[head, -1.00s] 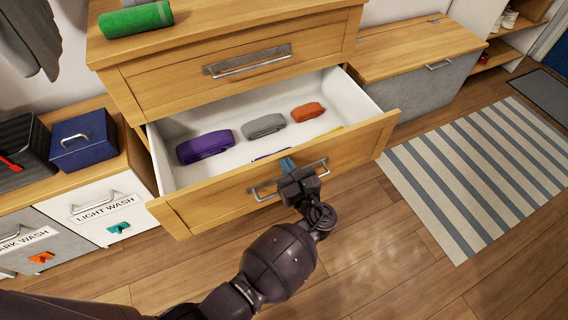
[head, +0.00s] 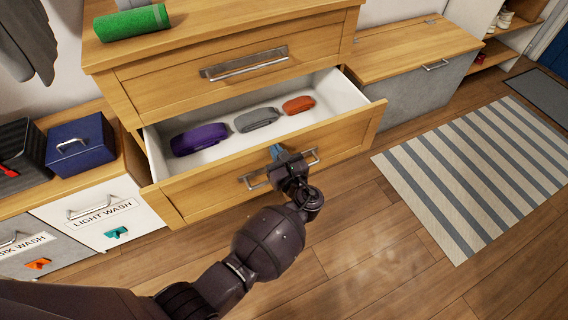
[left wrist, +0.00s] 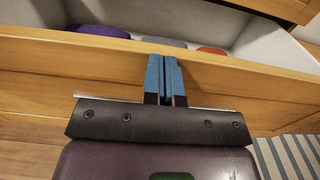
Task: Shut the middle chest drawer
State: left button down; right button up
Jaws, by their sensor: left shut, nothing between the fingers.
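The middle chest drawer (head: 225,181) is partly open, with its wooden front pulled out from the chest. Inside its white box lie a purple folded item (head: 199,139), a grey one (head: 257,119) and an orange one (head: 298,105). My left gripper (head: 277,152) is shut and empty, its blue fingertips at the middle of the drawer front, by the metal handle (head: 314,157). In the left wrist view the shut blue fingers (left wrist: 163,78) lie against or just before the front; contact is hard to tell. My right gripper is not in view.
The closed top drawer (head: 245,66) is above, with a green rolled towel (head: 131,23) on the chest top. Laundry bins (head: 98,215) stand at left, a bench (head: 420,50) at right. A striped rug (head: 480,170) lies on the floor at right.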

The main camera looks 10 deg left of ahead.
pick_arm(q)
jog(key=b+x, duration=0.2)
jog(key=x, duration=1.5)
jog(key=shift+w+a+b, duration=0.2)
jog(key=shift+w+b, duration=0.05)
jog(key=shift+b, duration=0.1)
jog(key=shift+s, duration=0.1)
